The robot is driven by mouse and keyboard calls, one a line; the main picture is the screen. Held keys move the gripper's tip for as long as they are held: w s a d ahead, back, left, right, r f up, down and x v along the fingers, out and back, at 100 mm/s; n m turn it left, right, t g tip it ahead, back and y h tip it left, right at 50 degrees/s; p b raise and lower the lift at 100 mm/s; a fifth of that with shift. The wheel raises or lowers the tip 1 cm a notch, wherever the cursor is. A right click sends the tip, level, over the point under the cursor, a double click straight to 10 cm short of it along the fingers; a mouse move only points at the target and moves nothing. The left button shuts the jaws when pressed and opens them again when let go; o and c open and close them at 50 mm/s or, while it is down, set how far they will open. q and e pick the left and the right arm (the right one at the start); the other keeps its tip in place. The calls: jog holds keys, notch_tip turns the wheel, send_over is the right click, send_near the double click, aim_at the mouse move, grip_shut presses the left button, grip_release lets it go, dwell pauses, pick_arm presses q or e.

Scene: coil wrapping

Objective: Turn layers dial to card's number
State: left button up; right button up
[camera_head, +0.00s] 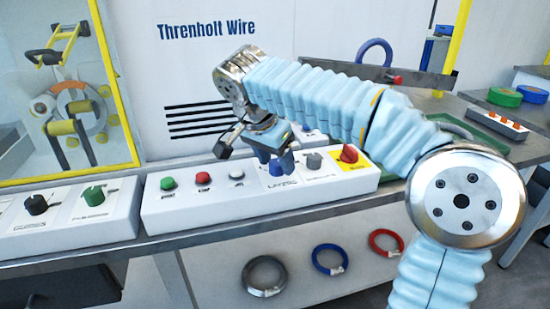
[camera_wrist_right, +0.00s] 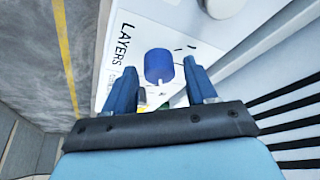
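The blue layers dial (camera_wrist_right: 158,66) sits on a white panel with the word LAYERS (camera_wrist_right: 124,46) beside it in the right wrist view. My right gripper (camera_wrist_right: 160,78) is open, with one blue finger on each side of the dial and gaps visible. Whether the fingertips reach down around the dial I cannot tell. In the head view my right gripper (camera_head: 277,163) points down at the control box (camera_head: 215,212) and mostly hides the dial. I see no readable card number. My left gripper is not in view.
Green (camera_head: 167,183), red (camera_head: 203,178) and white (camera_head: 237,174) buttons line the box left of the gripper. A grey knob (camera_head: 313,160) and a red switch (camera_head: 349,154) are close on its right. Another box with dark (camera_head: 36,204) and green (camera_head: 93,195) knobs stands left.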

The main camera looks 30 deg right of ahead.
jog(key=shift+r, duration=0.1)
jog(key=v, duration=1.3)
jog(key=shift+a+r, duration=0.25)
